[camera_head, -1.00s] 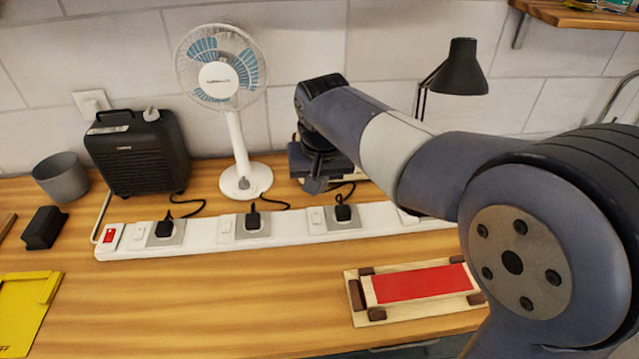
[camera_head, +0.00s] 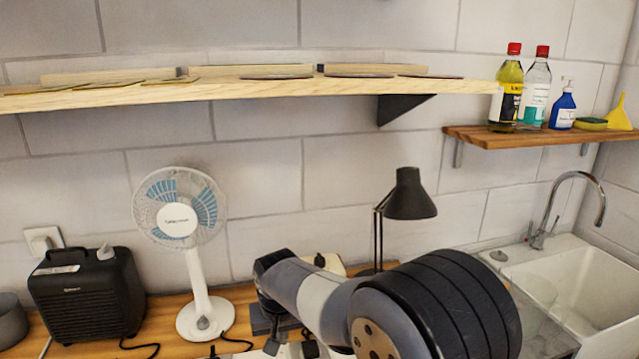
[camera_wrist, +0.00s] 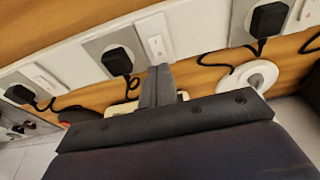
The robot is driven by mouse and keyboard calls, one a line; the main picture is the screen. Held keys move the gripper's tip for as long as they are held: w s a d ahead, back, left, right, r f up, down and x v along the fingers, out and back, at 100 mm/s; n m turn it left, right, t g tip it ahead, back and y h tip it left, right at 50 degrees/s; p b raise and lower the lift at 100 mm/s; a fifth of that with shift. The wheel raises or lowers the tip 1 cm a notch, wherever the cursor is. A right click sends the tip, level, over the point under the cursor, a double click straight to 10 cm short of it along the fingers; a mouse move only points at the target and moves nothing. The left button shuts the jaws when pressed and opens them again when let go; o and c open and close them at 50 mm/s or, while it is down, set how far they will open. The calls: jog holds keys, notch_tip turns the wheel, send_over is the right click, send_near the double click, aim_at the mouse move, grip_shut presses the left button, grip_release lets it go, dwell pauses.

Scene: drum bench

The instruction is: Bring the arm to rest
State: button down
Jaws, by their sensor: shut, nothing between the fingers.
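My gripper (camera_wrist: 160,75) is shut and empty in the wrist view, its two fingers together. It points at the white power strip (camera_wrist: 85,45), which has black plugs in it, one (camera_wrist: 117,62) just left of the fingers. Whether the fingertips touch anything, I cannot tell. In the head view my arm reaches from the lower right toward the bench, and my gripper (camera_head: 277,344) is low in the picture, partly cut off by the lower edge.
A white fan (camera_head: 178,220) and black heater (camera_head: 88,295) stand left of my arm. A black desk lamp (camera_head: 409,195) stands behind it. A long wooden shelf (camera_head: 230,93) hangs above. A bottle shelf (camera_head: 540,138) and sink (camera_head: 570,290) are at the right.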

jog(key=shift+s+d+f+b, duration=0.1)
jog(key=shift+s+f+b, duration=0.1)
jog(key=shift+b, duration=0.6)
jog(key=v, duration=0.4)
jog(key=shift+r, duration=0.4)
jog(key=shift+f, duration=0.1)
jog(key=p+x, duration=0.1)
jog(key=x, duration=0.2)
jog(key=shift+w+f, duration=0.2)
jog(key=shift+f, duration=0.2)
jog(key=shift+p, duration=1.05)
jog(key=shift+p, duration=0.5)
